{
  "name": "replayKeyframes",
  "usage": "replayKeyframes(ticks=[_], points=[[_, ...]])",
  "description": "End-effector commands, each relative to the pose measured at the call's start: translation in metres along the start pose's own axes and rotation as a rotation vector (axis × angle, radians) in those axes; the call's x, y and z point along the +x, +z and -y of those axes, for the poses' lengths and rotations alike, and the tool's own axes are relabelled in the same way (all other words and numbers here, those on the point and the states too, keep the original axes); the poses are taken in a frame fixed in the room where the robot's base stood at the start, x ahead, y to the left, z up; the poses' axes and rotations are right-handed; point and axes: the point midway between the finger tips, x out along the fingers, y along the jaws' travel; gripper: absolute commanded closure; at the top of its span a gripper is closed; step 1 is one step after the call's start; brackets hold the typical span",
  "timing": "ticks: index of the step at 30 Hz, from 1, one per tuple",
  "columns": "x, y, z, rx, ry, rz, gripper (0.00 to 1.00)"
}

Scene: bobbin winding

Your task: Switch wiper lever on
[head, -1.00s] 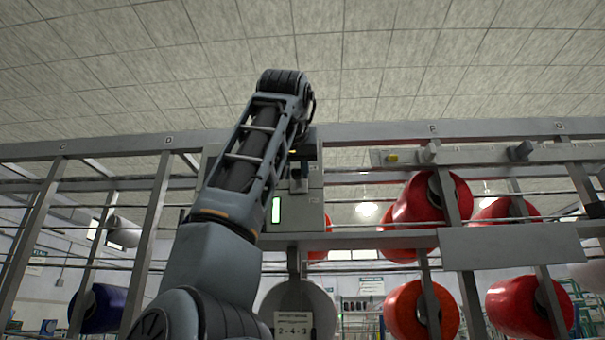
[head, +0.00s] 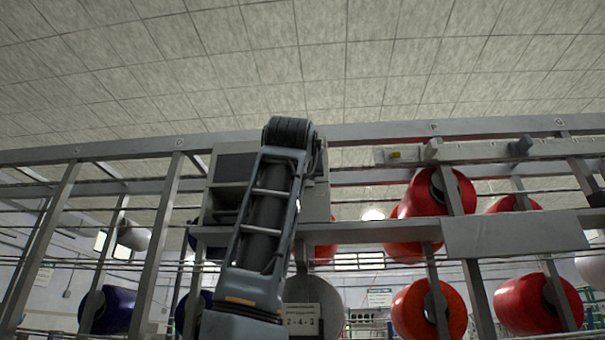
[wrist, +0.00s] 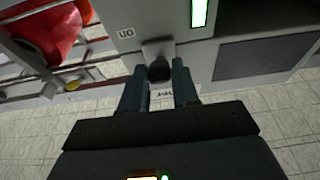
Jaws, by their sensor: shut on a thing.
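The wiper lever (wrist: 158,69) is a short lever with a dark knob on a light grey machine box. My gripper (wrist: 158,82) has its two fingers on either side of the knob in the wrist view and is shut on it. An upside-down label (wrist: 125,33) that looks like "On" is on the box left of the lever. A second, partly hidden label (wrist: 163,93) shows just beyond the knob, between the fingers. In the head view the box (head: 316,200) stands behind my arm, which hides the lever and gripper.
Rails and posts (head: 160,225) of the rack run across the front. Red bobbins (head: 540,303) hang at right, blue ones (head: 108,309) at left.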

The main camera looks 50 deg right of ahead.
Motion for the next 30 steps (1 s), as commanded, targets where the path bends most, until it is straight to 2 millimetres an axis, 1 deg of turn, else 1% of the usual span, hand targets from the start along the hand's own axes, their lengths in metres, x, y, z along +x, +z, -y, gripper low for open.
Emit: replayKeyframes(ticks=[5,6,12,19,22,26,30], points=[[0.000,0.001,0.000,-0.001,0.000,0.001,1.00],[0.000,0.001,0.000,-0.001,0.000,0.001,0.69],[0.000,0.001,0.000,-0.001,0.000,0.001,0.50],[0.000,0.001,0.000,-0.001,0.000,0.001,0.49],[-0.004,0.001,0.000,0.000,0.000,0.000,0.49],[-0.021,0.002,0.001,-0.001,-0.001,0.000,0.49],[-0.045,0.002,0.001,0.001,-0.001,-0.001,0.49]])
